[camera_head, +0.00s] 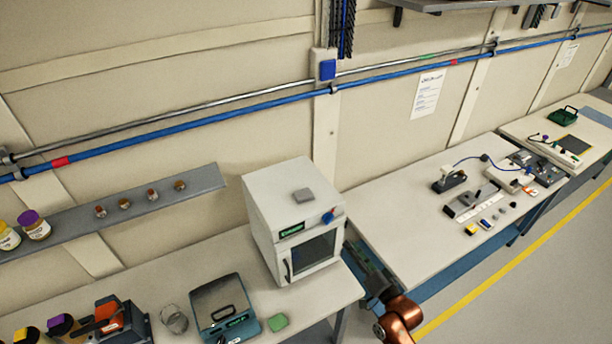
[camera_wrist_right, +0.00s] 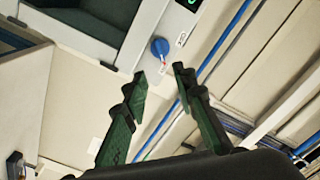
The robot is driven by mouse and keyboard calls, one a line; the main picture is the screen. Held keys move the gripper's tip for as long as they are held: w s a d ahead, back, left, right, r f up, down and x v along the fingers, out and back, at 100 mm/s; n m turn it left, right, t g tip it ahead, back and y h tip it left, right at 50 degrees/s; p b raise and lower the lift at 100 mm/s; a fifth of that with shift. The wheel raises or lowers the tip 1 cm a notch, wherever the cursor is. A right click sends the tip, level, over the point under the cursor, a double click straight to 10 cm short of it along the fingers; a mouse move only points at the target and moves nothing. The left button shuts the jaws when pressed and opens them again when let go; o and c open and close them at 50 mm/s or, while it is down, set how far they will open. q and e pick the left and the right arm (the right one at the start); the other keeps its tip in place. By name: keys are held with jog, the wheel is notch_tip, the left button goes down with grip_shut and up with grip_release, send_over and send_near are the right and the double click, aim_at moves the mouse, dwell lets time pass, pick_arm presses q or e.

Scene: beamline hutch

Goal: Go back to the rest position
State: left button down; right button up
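My right gripper (camera_head: 362,258) is just right of the white oven-like cabinet (camera_head: 270,197), in front of the gap between two benches; my copper-coloured arm comes up from the bottom edge. In the right wrist view the gripper (camera_wrist_right: 160,74) shows two dark green fingers spread apart with nothing between them. The cabinet's blue knob (camera_wrist_right: 160,47) shows beyond the fingertips. The knob also shows in the head view (camera_head: 328,217). The cabinet door (camera_head: 314,252) looks closed. My left gripper is in neither view.
A grey block (camera_head: 303,195) lies on the cabinet. The right bench (camera_head: 388,227) is bare near my gripper; small tools lie farther along. A shelf (camera_head: 130,208) holds jars.

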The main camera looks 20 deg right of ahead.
jog(key=s+a+f+n+g, duration=0.55)
jog(key=s+f+g, duration=0.3)
jog(key=f, duration=0.25)
jog(key=s+d+f+n+g+h, duration=0.1)
jog(key=s+f+g, duration=0.15)
jog(key=s, duration=0.55)
jog(key=s+f+n+g+h, duration=0.1)
jog(key=s+n+g+h, duration=0.15)
jog(key=s, duration=0.55)
notch_tip(320, 180, down, 44)
jog(key=s+a+r+g+y+b, duration=0.1)
jog(key=g+y+b, duration=0.1)
jog(key=b, duration=1.1)
jog(key=s+f+b, duration=0.3)
jog(key=s+f, duration=0.3)
jog(key=f, duration=0.3)
jog(key=s+f+g+b, duration=0.1)
jog(key=s+f+b, duration=0.3)
jog(key=s+f, duration=0.3)
jog(key=s+f+b, duration=0.4)
jog(key=s+f, duration=0.3)
jog(key=f, duration=0.6)
jog(key=shift+a+n, duration=0.2)
jog(key=shift+n, duration=0.1)
